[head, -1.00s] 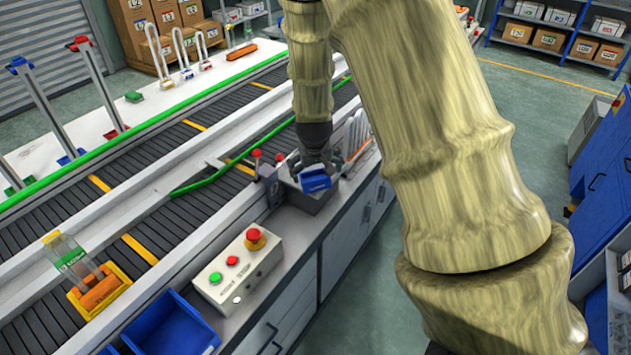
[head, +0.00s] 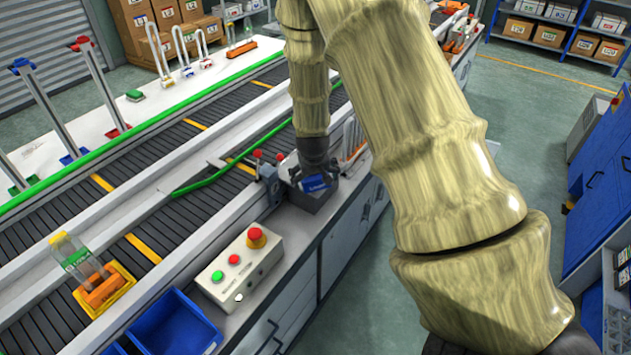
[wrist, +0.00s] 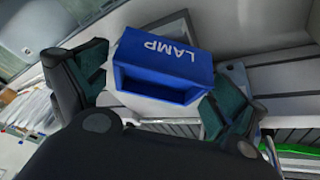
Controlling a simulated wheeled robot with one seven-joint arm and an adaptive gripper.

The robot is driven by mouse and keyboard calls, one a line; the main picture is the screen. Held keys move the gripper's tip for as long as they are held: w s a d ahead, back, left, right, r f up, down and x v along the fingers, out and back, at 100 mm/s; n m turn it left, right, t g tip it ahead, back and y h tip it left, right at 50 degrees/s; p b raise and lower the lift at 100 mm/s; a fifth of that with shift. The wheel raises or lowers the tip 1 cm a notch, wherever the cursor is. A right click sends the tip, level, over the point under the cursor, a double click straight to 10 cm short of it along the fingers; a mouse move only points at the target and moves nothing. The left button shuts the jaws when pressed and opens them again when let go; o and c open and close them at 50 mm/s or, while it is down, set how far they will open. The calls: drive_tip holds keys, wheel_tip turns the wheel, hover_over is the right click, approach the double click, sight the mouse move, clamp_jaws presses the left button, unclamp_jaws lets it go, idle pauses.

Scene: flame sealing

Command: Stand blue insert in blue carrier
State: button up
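A blue hollow block lettered LAMP, which I take as the blue insert (wrist: 168,52), sits between the two fingers of my gripper (wrist: 157,74) in the wrist view, its open side facing the camera. The right finger touches it; the left finger lies close along its other side. In the head view my gripper (head: 313,179) holds the blue insert (head: 315,184), tilted, just over a grey box-like fixture (head: 312,201) on the bench. I cannot tell whether the insert touches the fixture. I cannot pick out a blue carrier for certain.
A control box (head: 240,266) with red and green buttons and a blue bin (head: 172,326) stand nearer on the bench. The conveyor (head: 165,220) runs alongside, bearing a yellow tray (head: 124,296) with an orange block. Posts on coloured bases stand on the far white table.

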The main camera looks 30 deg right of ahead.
drive_tip(key=c, duration=0.9)
drive_tip(key=shift+r, duration=0.1)
